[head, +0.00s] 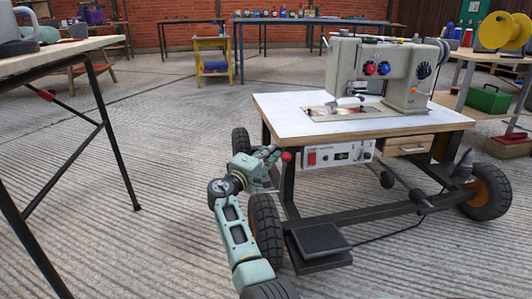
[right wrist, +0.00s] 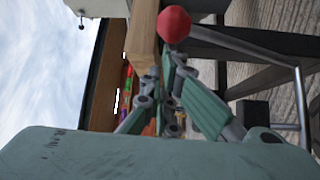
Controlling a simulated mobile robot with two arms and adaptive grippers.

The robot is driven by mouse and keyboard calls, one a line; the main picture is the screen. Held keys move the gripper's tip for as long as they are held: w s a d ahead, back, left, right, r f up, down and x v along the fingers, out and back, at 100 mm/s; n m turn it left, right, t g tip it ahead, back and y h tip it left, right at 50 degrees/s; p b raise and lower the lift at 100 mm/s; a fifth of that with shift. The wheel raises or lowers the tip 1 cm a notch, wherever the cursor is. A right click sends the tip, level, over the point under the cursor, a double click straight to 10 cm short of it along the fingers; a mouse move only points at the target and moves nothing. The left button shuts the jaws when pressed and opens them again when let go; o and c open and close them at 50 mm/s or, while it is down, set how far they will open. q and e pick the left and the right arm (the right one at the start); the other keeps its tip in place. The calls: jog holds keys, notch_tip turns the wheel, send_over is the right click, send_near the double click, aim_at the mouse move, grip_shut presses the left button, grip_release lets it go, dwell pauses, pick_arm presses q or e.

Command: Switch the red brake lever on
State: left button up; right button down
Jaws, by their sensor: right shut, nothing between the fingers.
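The brake lever is a bent grey metal rod with a round red knob (head: 286,156). It sits at the left front of the wheeled sewing-machine table (head: 285,118), beside the control box. In the right wrist view the red knob (right wrist: 174,24) is large, and its rod (right wrist: 240,47) runs off to the right. My right gripper (head: 271,154) is shut and empty, just left of the knob. In the right wrist view its fingertips (right wrist: 168,62) lie right by the knob; I cannot tell if they touch. My left gripper is not in view.
The control box (head: 338,153) with a red switch hangs under the tabletop. The table's wheel (head: 265,228) stands close to my right arm. A sewing machine (head: 385,68) stands on top. Another table (head: 60,58) is at left; the floor between is clear.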

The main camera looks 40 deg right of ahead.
jog(key=shift+s, duration=0.1)
dwell(0.3)
jog(key=s+a+f+p, duration=0.4)
jog(key=s+f, duration=0.1)
jog(key=s, duration=0.3)
jog(key=shift+s+a+f+p, duration=0.15)
jog(key=shift+s+a+p, duration=0.2)
jog(key=shift+a, duration=0.05)
dwell(0.4)
dwell(0.4)
